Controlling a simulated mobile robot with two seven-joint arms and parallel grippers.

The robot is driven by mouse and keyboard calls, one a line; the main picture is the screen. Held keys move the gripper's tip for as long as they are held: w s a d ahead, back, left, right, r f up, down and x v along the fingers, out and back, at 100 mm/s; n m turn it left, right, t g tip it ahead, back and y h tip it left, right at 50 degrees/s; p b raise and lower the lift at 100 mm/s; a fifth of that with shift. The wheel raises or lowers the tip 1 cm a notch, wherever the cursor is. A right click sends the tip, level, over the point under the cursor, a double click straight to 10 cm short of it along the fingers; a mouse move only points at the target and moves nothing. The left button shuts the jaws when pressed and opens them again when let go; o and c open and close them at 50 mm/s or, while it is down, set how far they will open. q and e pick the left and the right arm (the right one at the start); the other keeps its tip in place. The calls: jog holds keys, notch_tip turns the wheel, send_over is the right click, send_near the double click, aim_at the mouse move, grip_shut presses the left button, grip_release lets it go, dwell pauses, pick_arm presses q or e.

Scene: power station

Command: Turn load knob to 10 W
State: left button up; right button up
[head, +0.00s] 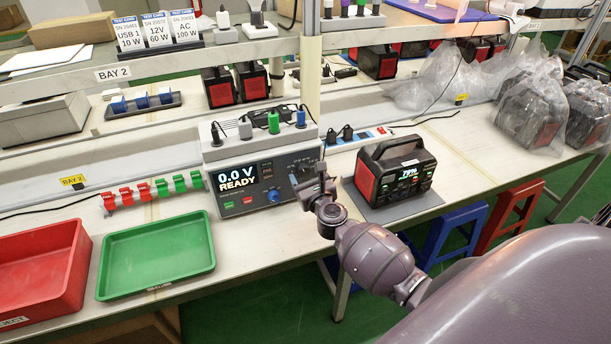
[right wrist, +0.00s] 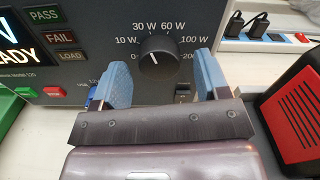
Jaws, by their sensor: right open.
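The load knob (right wrist: 158,58) is black and round on the tester's dark front panel. Labels from 0 through 10 W, 30 W, 60 W and 100 W to 200 ring it. A short white line shows on its face; I cannot tell exactly which label it points to. My right gripper (right wrist: 163,72) is open, its blue-padded fingers left and right of the knob with gaps on both sides. In the head view the right gripper (head: 317,187) is in front of the tester (head: 246,172) and hides the knob. The display reads 0.0 V READY. My left gripper is not in view.
A black and red power station (head: 394,170) showing 79% stands on a grey mat right of the tester. A green tray (head: 157,254) and a red bin (head: 40,268) are at the left. A power strip (right wrist: 265,38) lies behind, right of the tester.

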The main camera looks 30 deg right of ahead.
jog(key=shift+w, duration=0.45)
jog(key=c, duration=0.9)
jog(key=n+p, duration=0.1)
jog(key=n, duration=0.2)
jog(key=shift+r+p, duration=0.1)
jog(key=shift+p, duration=0.25)
jog(key=n+p, duration=0.1)
jog(key=n, duration=0.2)
jog(key=shift+d, duration=0.1)
jog(key=shift+n+p, duration=0.3)
jog(key=shift+n, duration=0.6)
